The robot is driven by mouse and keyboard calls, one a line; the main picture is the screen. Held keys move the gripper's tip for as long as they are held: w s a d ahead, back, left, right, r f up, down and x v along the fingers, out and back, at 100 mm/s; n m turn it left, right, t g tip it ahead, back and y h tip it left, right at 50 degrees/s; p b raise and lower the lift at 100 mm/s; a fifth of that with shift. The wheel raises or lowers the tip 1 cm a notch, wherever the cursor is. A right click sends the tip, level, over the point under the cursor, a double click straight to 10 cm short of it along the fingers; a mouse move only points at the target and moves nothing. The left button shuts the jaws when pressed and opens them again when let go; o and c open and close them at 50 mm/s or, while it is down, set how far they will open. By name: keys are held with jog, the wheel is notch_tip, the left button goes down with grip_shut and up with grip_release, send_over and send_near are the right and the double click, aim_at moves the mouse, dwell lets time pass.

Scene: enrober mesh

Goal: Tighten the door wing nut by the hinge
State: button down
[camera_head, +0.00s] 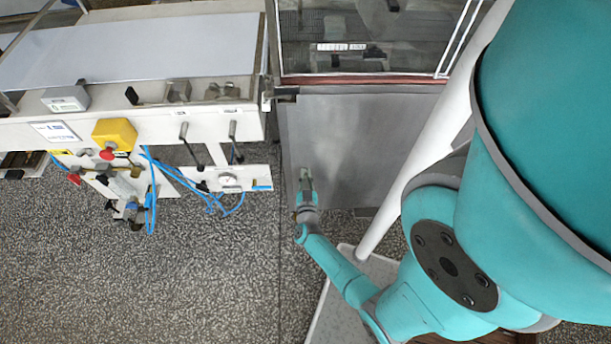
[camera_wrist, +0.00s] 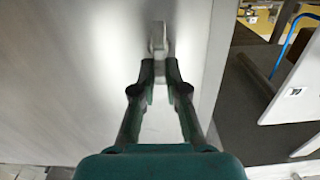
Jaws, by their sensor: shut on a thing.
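The grey metal door panel (camera_head: 350,130) stands at the middle of the head view and fills much of the wrist view (camera_wrist: 70,70). A pale metal wing nut (camera_wrist: 158,35) sticks out near the panel's edge in the wrist view. My gripper (camera_wrist: 160,70) is shut on the near end of this nut, with its fingertips close together. In the head view my gripper (camera_head: 306,185) is at the panel's lower left, close to its left edge. The fingertips hide the nut's near end, and its threads cannot be made out.
A dark bracket (camera_head: 285,95) is at the panel's upper left corner. Left of the panel is a white machine frame (camera_head: 60,130) with a yellow box (camera_head: 115,134), levers and blue hoses (camera_head: 212,200). Speckled floor (camera_head: 220,290) lies open below. A white post (camera_head: 420,170) slants beside my arm.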

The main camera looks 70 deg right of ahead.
jog(key=m, duration=0.4)
jog(key=shift+s+d+f+m, duration=0.1)
jog(key=shift+s+d+m, duration=0.05)
jog(key=shift+s+m, duration=0.25)
jog(key=shift+s+d+f+m, duration=0.15)
jog(key=shift+f+m, duration=0.15)
jog(key=shift+m, duration=1.8)
jog(key=shift+s+f+m, duration=0.15)
jog(key=shift+f+m, duration=0.1)
jog(key=shift+m, duration=1.85)
jog(key=shift+s+d+f+m, duration=0.15)
jog(key=shift+f+m, duration=0.15)
jog(key=shift+m, duration=1.8)
jog(key=shift+a, duration=0.1)
jog(key=c, duration=1.2)
grip_release()
jog(key=shift+a, duration=0.1)
